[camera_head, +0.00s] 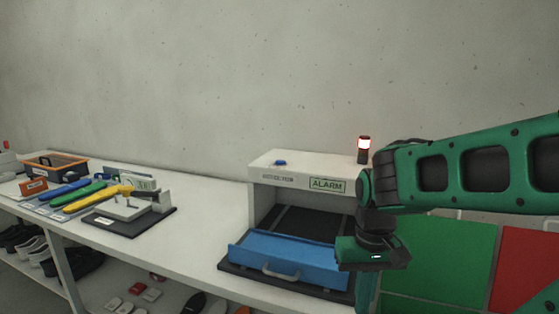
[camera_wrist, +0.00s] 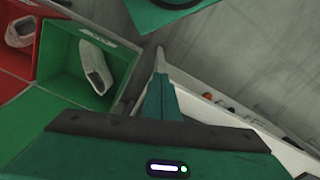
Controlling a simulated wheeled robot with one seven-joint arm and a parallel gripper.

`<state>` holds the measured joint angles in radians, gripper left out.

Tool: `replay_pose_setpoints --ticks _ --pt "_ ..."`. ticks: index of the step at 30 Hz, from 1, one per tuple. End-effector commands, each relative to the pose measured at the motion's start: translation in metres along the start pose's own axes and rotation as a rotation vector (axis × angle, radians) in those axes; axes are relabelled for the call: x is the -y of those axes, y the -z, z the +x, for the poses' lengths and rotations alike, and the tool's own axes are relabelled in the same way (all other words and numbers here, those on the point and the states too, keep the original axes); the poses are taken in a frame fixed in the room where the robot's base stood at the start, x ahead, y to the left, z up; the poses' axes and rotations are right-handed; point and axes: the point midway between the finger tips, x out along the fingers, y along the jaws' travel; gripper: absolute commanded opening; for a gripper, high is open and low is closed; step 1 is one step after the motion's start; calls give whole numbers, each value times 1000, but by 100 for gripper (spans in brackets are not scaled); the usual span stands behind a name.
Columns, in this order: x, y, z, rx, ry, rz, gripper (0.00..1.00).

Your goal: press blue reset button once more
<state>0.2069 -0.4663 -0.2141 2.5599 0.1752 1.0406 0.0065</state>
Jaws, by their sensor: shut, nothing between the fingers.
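The blue reset button (camera_head: 280,162) sits on top of the white housing (camera_head: 262,176), near its left end. The housing's front bears a label and a green-framed ALARM sign (camera_head: 327,185). A red and white beacon (camera_head: 364,149) stands on the housing's right end, and its upper part looks lit. My gripper (camera_head: 366,300) points down in front of the housing's right side, to the right of and lower than the button, apart from it. In the wrist view my gripper (camera_wrist: 160,62) is shut and empty. The button does not show there.
Tools and an orange-rimmed bin (camera_head: 55,163) stand on the table's left. In the wrist view a green bin (camera_wrist: 66,70) and a red bin (camera_wrist: 20,55) each hold a shoe. Shoes lie below the table.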

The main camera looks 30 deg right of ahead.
Motion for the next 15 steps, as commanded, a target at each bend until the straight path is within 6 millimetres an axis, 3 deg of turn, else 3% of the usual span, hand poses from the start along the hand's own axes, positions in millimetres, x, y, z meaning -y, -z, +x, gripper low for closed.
replay_pose_setpoints --ticks 12,15 --pt "-5 -6 -7 -17 7 2 0" --pt "-3 9 -17 -46 7 24 0"
